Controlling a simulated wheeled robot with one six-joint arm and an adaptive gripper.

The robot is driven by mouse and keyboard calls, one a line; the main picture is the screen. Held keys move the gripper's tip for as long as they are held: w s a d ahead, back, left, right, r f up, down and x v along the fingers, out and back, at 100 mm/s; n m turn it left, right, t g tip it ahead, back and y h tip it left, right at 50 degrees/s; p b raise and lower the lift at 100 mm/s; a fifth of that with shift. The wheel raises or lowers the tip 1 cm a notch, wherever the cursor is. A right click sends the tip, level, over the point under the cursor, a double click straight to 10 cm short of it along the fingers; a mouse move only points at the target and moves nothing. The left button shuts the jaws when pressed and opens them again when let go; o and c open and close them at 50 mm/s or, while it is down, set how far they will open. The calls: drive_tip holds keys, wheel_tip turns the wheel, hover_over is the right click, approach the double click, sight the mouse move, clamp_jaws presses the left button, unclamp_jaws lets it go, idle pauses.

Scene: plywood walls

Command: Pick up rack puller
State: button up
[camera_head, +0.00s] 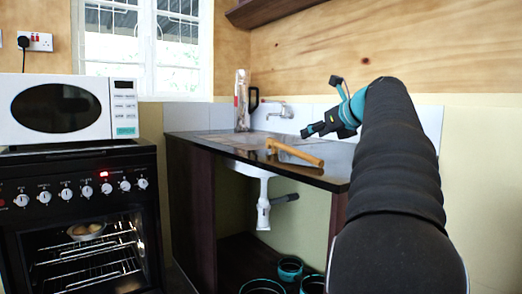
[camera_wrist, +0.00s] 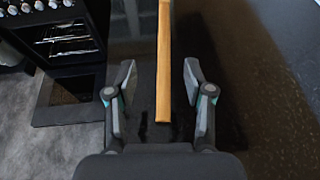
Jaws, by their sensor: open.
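The rack puller is a light wooden bar (camera_head: 298,154) with a notched end at the left. It lies on the dark countertop (camera_head: 228,147), close to its front edge. In the wrist view the wooden bar (camera_wrist: 164,62) runs up the picture between the two fingers. My gripper (camera_head: 318,130) is above the counter, up and to the right of the bar in the head view. In the wrist view my gripper (camera_wrist: 160,88) is open, with one finger on each side of the bar and a gap on both sides. The bar's notched end is out of the wrist view.
A black oven (camera_head: 85,215) with a lit interior and a white microwave (camera_head: 65,108) on top stands at the left. A tap (camera_head: 280,110) and a tall clear container (camera_head: 242,100) stand at the counter's back. Several teal-rimmed pots (camera_head: 290,268) sit below.

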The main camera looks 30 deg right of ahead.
drive_tip(key=shift+d+r+m, duration=0.15)
drive_tip(key=shift+d+m, duration=0.15)
drive_tip(key=shift+d, duration=0.3)
drive_tip(key=shift+w+d, duration=0.2)
drive_tip(key=shift+d, duration=0.05)
drive_tip(key=b, duration=0.1)
approach(288, 145)
drive_tip(key=w, duration=0.1)
drive_tip(key=w+a, duration=0.1)
drive_tip(key=w+f, duration=0.1)
drive_tip(key=w, duration=0.1)
drive_tip(key=shift+a, duration=0.3)
drive_tip(key=shift+d, duration=0.2)
drive_tip(key=w+d+f, duration=0.1)
drive_tip(key=w+d+f+b, duration=0.1)
drive_tip(key=shift+w, duration=0.35)
drive_tip(key=shift+w+f, duration=0.15)
drive_tip(key=shift+w, duration=0.2)
drive_tip(key=shift+w+a, duration=0.15)
drive_tip(key=shift+a, duration=0.1)
